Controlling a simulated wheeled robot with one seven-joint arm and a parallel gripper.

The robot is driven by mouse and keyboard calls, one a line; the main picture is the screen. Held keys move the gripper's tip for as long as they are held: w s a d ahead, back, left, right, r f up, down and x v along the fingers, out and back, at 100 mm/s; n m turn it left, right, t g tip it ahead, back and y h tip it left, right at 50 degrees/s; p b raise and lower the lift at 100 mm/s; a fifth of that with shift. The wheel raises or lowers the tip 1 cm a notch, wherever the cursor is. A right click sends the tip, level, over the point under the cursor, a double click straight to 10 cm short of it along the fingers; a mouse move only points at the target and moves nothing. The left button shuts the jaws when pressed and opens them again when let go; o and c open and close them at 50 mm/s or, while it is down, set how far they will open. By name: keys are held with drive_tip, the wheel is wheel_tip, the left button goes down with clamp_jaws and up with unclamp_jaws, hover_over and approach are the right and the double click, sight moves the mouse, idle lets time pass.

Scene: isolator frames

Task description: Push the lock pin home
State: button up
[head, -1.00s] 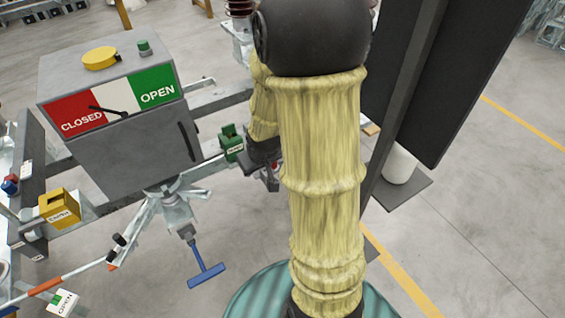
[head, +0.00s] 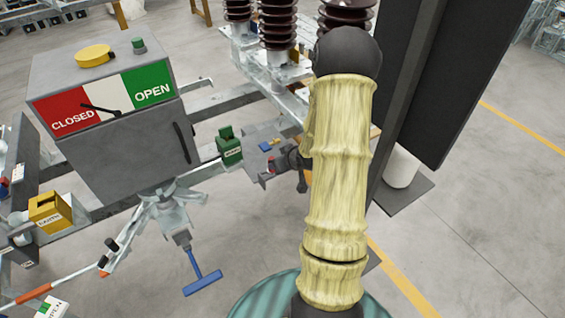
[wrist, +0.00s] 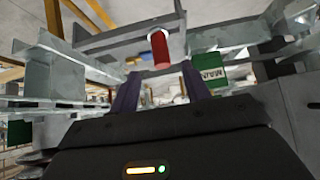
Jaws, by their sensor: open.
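A red pin (wrist: 160,50) with a pale collar at its top end shows in the wrist view. It sits at a grey metal bracket (wrist: 110,42). My gripper (wrist: 162,90) is open, with its two dark purple fingers apart and nothing between them. In the picture, the red pin lies just above the gap between the fingertips, and the fingers do not appear to touch it. In the head view a small red part (head: 270,161) shows beside my dark gripper (head: 283,170); my sleeved arm hides part of that area.
A grey cabinet (head: 125,150) with a CLOSED/OPEN plate stands left. A green labelled block (head: 229,146) sits on the frame near the red part. A yellow block (head: 50,212) and a blue T-handle (head: 203,283) are lower left. A dark panel (head: 460,80) stands right of my arm.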

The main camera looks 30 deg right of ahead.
drive_tip(key=b+x, duration=0.4)
drive_tip(key=x, duration=0.6)
drive_tip(key=shift+b, duration=0.35)
clamp_jaws()
idle(0.5)
drive_tip(key=shift+r, duration=0.2)
idle(0.6)
drive_tip(key=shift+r+p, duration=2.95)
drive_tip(key=shift+r, duration=0.25)
